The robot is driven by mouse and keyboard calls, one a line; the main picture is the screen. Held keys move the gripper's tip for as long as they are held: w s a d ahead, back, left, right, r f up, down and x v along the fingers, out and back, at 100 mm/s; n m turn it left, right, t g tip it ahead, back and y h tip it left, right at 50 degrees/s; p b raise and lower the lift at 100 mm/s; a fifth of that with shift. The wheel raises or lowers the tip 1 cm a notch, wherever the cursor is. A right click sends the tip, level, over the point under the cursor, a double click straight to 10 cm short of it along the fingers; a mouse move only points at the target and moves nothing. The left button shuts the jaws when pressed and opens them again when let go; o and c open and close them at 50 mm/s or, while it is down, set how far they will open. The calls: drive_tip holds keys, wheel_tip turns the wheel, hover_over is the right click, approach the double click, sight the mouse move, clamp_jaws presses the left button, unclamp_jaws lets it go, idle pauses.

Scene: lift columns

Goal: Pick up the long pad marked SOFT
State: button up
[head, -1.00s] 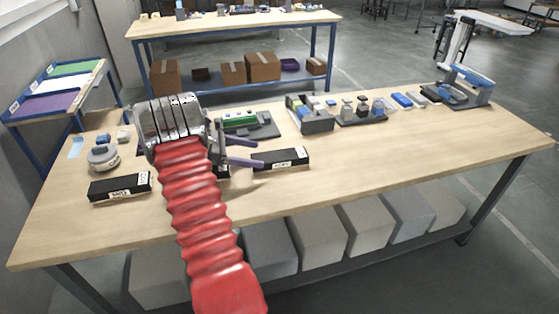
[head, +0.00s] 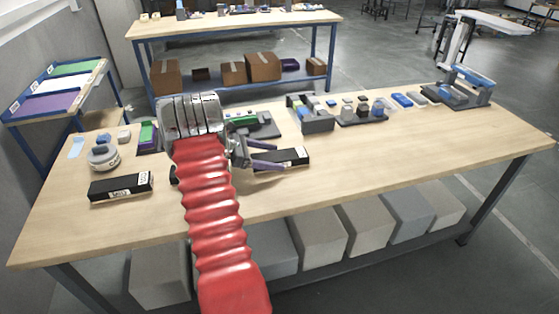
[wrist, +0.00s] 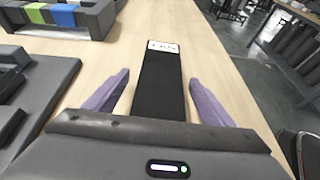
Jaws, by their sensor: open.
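Several long black pads with white end labels lie on the workbench; I cannot read the print on the labels, so I cannot tell which is marked SOFT. One pad (head: 120,187) lies at the left front. Another pad (head: 290,156) lies right of my arm. A third dark piece shows a little at my arm's left edge, mostly hidden. My gripper (head: 277,157) is open and empty, its two purple fingers reaching over the right pad. In the wrist view that pad (wrist: 160,90) lies lengthwise between the spread fingers (wrist: 159,78), its label at the far end.
A round grey container (head: 103,158) stands behind the left pad. A grey fixture with a green block (head: 243,121) and other small fixtures (head: 312,115) stand behind the right pad. The bench (head: 400,150) is clear to the right front.

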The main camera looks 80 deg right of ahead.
sight(279, 155)
drive_tip(key=shift+x, duration=1.5)
drive_tip(key=shift+r, duration=0.1)
drive_tip(key=shift+c, duration=0.4)
drive_tip(key=c, duration=1.4)
drive_tip(key=shift+r, duration=0.15)
wheel_tip(279, 155, up, 10)
drive_tip(key=shift+f, duration=0.1)
